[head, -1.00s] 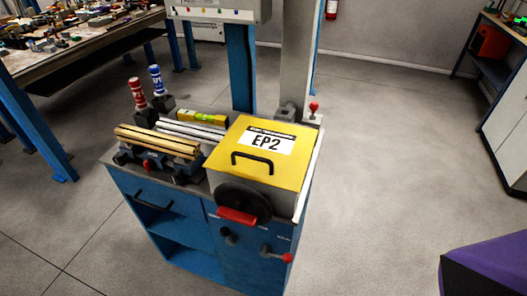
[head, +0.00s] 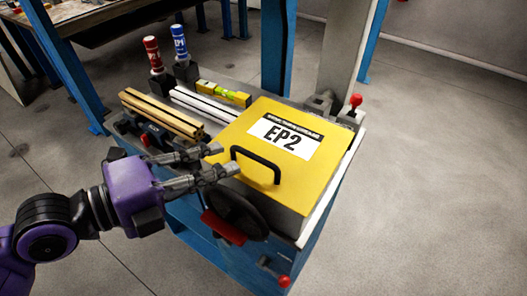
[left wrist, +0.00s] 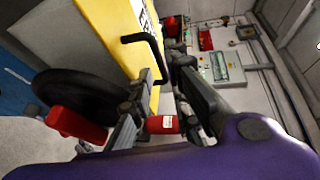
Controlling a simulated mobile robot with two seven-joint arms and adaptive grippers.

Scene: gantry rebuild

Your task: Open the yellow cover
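The yellow cover (head: 309,176) lies flat and closed on the box at the right of the blue workstation, with an "EP2" label (head: 286,136). Its black handle (head: 262,161) stands up near the front edge, and it also shows in the left wrist view (left wrist: 146,42). My left gripper (head: 226,159) is open, its two fingers apart and pointing at the handle's left end. It seems close to the handle but not closed on it; whether a finger touches it, I cannot tell. My right gripper is not in view.
A black handwheel with a red grip (head: 223,228) sits below the cover's front. Wooden bars (head: 160,115), a level (head: 224,93) and red (head: 152,52) and blue (head: 180,41) bottles stand left and behind. A red-knobbed lever (head: 355,101) rises at the back right.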

